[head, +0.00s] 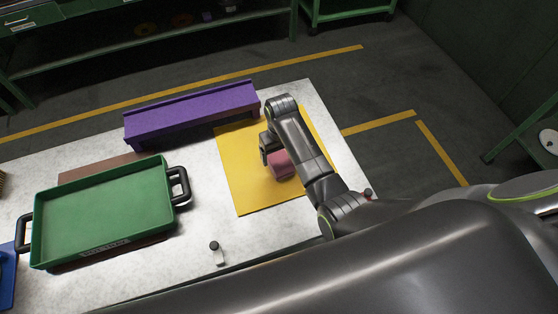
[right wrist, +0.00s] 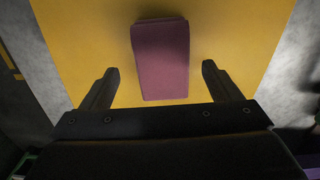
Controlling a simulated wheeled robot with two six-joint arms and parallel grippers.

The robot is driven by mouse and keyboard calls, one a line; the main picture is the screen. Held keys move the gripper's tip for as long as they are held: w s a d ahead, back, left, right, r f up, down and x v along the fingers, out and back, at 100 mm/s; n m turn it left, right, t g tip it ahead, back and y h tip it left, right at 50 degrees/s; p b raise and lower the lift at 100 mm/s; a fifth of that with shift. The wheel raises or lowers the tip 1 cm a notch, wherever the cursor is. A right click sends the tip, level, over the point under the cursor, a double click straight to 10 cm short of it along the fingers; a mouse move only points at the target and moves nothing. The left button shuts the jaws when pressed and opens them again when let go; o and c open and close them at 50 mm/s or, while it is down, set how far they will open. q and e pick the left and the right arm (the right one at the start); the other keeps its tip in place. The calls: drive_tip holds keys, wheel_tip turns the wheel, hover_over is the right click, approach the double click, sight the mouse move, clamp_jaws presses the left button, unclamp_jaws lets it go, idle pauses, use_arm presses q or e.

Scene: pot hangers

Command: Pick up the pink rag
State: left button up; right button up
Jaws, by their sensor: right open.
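The pink rag (head: 281,166) lies folded on a yellow mat (head: 241,186) on the table. In the right wrist view the rag (right wrist: 162,60) is a folded rectangle on the yellow mat (right wrist: 90,40). My right gripper (head: 268,152) is over the mat beside the rag, and my arm hides part of the rag. In the right wrist view my right gripper (right wrist: 160,82) is open, with one finger on each side of the rag's near end and gaps between them and it. My left gripper is not in view.
A purple rack (head: 195,110) stands at the table's back edge, left of the mat. A green tray with black handles (head: 105,212) lies at left on a brown mat (head: 95,168). A small white bottle with a dark cap (head: 217,253) stands near the front edge.

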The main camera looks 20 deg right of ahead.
sight(279, 158)
drive_tip(key=shift+w+a+f+p, duration=0.1)
drive_tip(key=shift+f+p, duration=0.05)
drive_tip(key=shift+f, duration=1.05)
drive_tip(key=shift+w+a+f+p, duration=0.1)
drive_tip(key=shift+f+p, duration=0.05)
drive_tip(key=shift+f, duration=1.05)
drive_tip(key=c, duration=1.1)
drive_tip(key=shift+r, duration=0.15)
wheel_tip(279, 158, up, 10)
drive_tip(key=shift+f+b, duration=0.1)
drive_tip(key=shift+b, duration=0.3)
